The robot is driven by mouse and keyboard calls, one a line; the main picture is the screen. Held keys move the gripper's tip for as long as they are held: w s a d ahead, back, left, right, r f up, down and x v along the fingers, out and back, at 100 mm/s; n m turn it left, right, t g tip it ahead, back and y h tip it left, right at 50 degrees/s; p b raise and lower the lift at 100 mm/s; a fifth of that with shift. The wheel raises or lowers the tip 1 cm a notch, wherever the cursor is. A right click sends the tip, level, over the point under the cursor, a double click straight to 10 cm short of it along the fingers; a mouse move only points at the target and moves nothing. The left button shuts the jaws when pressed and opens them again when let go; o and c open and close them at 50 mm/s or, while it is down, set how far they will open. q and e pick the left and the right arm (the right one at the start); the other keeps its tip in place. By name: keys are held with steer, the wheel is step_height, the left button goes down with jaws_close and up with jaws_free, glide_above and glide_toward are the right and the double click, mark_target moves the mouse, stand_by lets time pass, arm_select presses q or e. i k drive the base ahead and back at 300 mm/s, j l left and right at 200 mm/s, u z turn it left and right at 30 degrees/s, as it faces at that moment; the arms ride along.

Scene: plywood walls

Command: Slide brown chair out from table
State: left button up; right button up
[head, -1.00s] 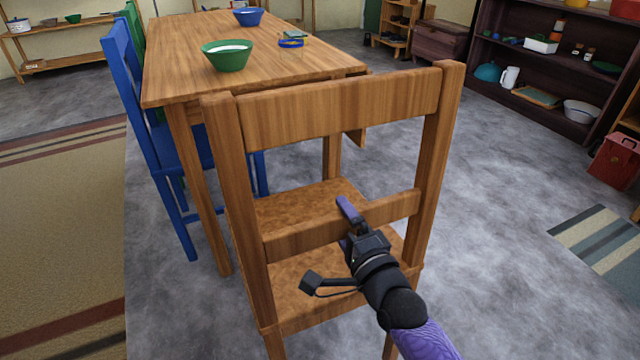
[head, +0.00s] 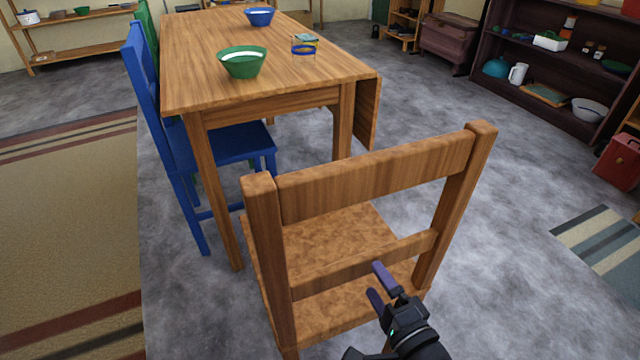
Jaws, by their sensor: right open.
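The brown wooden chair (head: 380,177) stands upright at the near end of the wooden table (head: 310,82), its backrest towards me. A gap of floor shows between its backrest and the table end. My right gripper (head: 379,283) is at the chair's lower back rail (head: 335,277), near its right part. Its two purple fingers are apart, and the upper one reaches over the rail; I cannot tell whether they touch it. My left gripper is not in view.
A blue chair (head: 165,130) stands at the table's left side. A green bowl (head: 242,66) and a blue bowl (head: 259,16) are on the table. Dark shelves (head: 540,80) stand at the right. Grey floor (head: 480,270) right of the brown chair is clear.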

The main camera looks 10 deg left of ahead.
mark_target(313, 236)
steer(key=k+l, duration=0.8)
steer(key=l, duration=0.1)
